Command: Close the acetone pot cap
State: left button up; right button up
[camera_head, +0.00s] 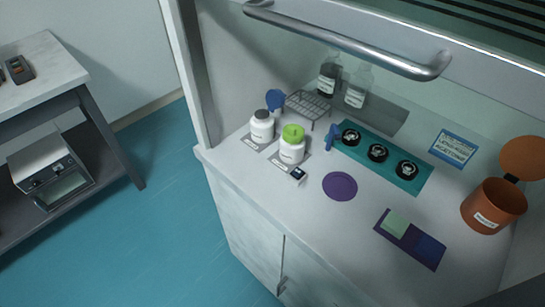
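An orange-brown pot (490,209) with a white label stands upright at the right of the bench, its top open. Its lettering is too small to read. A round orange lid (524,157) is raised behind the pot and to its right, clear of the opening. A dark piece (511,178) lies between lid and pot rim, like a hinge. Neither of my grippers is in view.
The white bench (330,240) sits behind a hood sash with a metal handle bar (350,40). White bottles with a grey cap (262,126) and a green cap (292,146) stand left. A teal mat (388,163), purple disc (340,186) and purple mat (389,228) lie between.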

aim_at(275, 98)
jog(key=i+j, duration=0.15)
jog(key=i+j+z, duration=0.1)
jog(key=z, duration=0.25)
jog(key=i+j+z, duration=0.15)
jog(key=z, duration=0.2)
